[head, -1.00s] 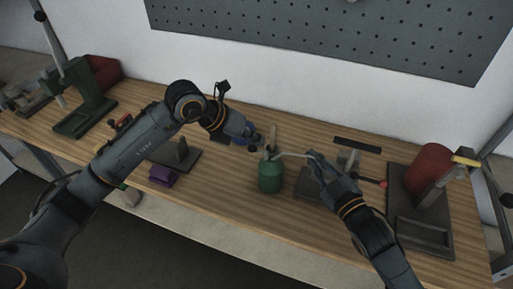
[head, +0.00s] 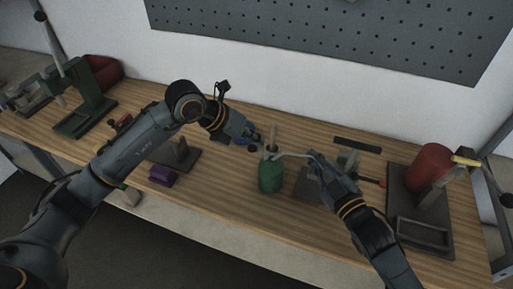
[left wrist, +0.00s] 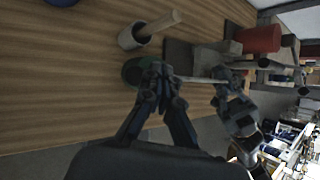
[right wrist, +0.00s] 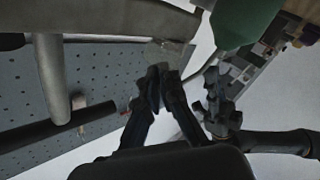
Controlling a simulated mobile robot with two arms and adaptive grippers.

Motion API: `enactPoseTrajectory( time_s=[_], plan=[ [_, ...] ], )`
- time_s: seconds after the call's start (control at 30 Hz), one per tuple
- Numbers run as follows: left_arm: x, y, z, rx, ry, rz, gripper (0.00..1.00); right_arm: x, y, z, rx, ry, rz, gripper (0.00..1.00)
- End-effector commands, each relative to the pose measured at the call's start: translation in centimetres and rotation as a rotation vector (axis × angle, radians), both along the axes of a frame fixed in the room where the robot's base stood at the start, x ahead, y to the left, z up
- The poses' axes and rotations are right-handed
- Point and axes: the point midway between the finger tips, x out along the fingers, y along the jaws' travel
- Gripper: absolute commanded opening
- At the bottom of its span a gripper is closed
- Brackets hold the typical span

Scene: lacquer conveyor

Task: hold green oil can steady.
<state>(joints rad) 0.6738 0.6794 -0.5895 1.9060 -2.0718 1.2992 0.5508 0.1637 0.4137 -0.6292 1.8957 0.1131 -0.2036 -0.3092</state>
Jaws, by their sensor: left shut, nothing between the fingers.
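The green oil can (head: 270,178) stands upright on the wooden bench, its thin spout (head: 293,154) pointing right. It also shows in the left wrist view (left wrist: 131,72) and, in part, at the top of the right wrist view (right wrist: 243,22). My left gripper (head: 256,142) is shut and empty, behind and just above the can's top; in its wrist view the fingertips (left wrist: 160,70) overlap the can, and I cannot tell if they touch. My right gripper (head: 314,160) is at the spout's outer end. Its fingertips (right wrist: 162,74) look close together; whether the spout tip is between them is unclear.
A purple block (head: 163,174) lies to the left and a green press (head: 88,100) further left. A red cylinder (head: 429,166) on a dark fixture stands at right. Bare bench lies in front of the can.

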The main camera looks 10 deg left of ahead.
Motion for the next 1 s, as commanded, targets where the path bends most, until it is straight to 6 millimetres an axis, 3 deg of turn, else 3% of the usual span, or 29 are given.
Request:
enactPoseTrajectory(
  time_s=[1.0],
  plan=[
    [-0.01,0.12,-0.94,0.000,0.000,0.000,0.00,-0.01,0.01,0.02,0.000,0.000,0.000,0.00]
  ],
)
